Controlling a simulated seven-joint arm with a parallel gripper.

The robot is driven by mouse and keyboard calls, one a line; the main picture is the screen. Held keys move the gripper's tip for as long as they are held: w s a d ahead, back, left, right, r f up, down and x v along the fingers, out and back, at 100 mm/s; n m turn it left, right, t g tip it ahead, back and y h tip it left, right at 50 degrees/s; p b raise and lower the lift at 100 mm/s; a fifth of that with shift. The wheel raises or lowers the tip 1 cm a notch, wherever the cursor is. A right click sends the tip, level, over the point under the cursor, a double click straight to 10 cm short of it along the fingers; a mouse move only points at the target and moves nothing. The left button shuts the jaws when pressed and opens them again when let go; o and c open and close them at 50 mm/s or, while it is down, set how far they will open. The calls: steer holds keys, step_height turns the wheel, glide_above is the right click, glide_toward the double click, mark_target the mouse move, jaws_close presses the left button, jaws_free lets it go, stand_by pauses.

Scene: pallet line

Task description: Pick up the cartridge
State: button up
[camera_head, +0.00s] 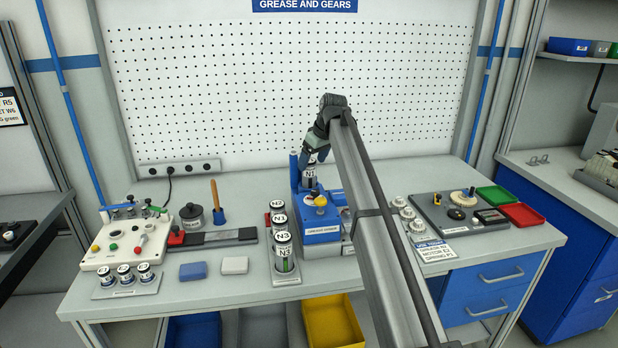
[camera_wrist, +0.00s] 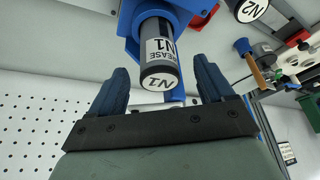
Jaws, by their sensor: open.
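A grease cartridge (camera_head: 310,175) labelled N1 stands upright in the blue grease station (camera_head: 321,228) at the middle of the bench. In the wrist view the same dark cartridge (camera_wrist: 158,55) shows its N1 end and white label, with its far end in the blue holder (camera_wrist: 128,18). My gripper (camera_head: 317,152) is over the station at the cartridge's top. In the wrist view my gripper (camera_wrist: 160,66) is open, with one blue finger on each side of the cartridge and visible gaps between.
Small jars (camera_head: 125,274) stand in a tray at the front left. A blue block (camera_head: 193,271) and a white block (camera_head: 235,265) lie on the bench. White gears (camera_head: 408,214), a dark gear board (camera_head: 452,212) and red (camera_head: 522,215) and green (camera_head: 496,196) bins are to the right.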

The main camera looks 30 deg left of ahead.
mark_target(308, 168)
steer(key=shift+w+a+x, duration=0.1)
steer(key=shift+a+x, duration=0.1)
steer(key=shift+x, duration=1.1)
steer(key=shift+w+a+x, duration=0.1)
steer(key=shift+a+x, duration=0.1)
steer(key=shift+x, duration=1.15)
steer(key=shift+r, duration=0.2)
steer(key=shift+c, duration=0.5)
steer(key=c, duration=1.1)
